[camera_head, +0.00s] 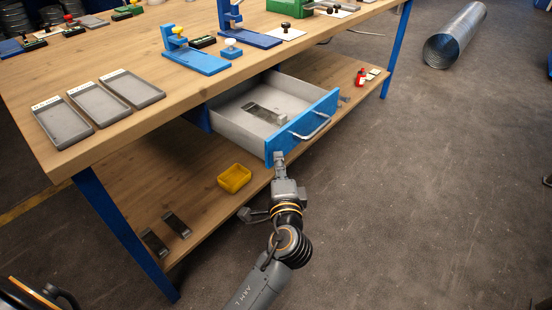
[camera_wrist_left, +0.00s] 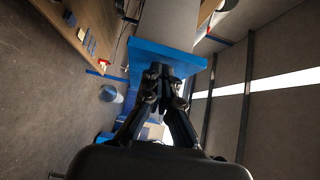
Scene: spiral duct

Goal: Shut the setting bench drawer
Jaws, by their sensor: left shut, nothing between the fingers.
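The setting bench drawer (camera_head: 262,108) stands open under the bench top, with grey inner walls and a blue front (camera_head: 326,112). Its front carries a pale bar handle (camera_head: 311,128). A dark metal clip-like part (camera_head: 264,113) lies inside. My left gripper (camera_head: 279,158) is shut and empty, with its fingertips at the near left end of the blue front, away from the handle. In the left wrist view the shut fingertips (camera_wrist_left: 161,70) are against or very close to the blue front (camera_wrist_left: 146,51); contact cannot be told. My right gripper is not in view.
The wooden bench top (camera_head: 170,105) holds grey trays (camera_head: 62,122) and blue stands (camera_head: 197,61). A lower shelf (camera_head: 150,190) carries a yellow bin (camera_head: 234,178) and a red bottle (camera_head: 360,77). A spiral duct (camera_head: 455,37) lies on the floor. Floor right of the drawer is clear.

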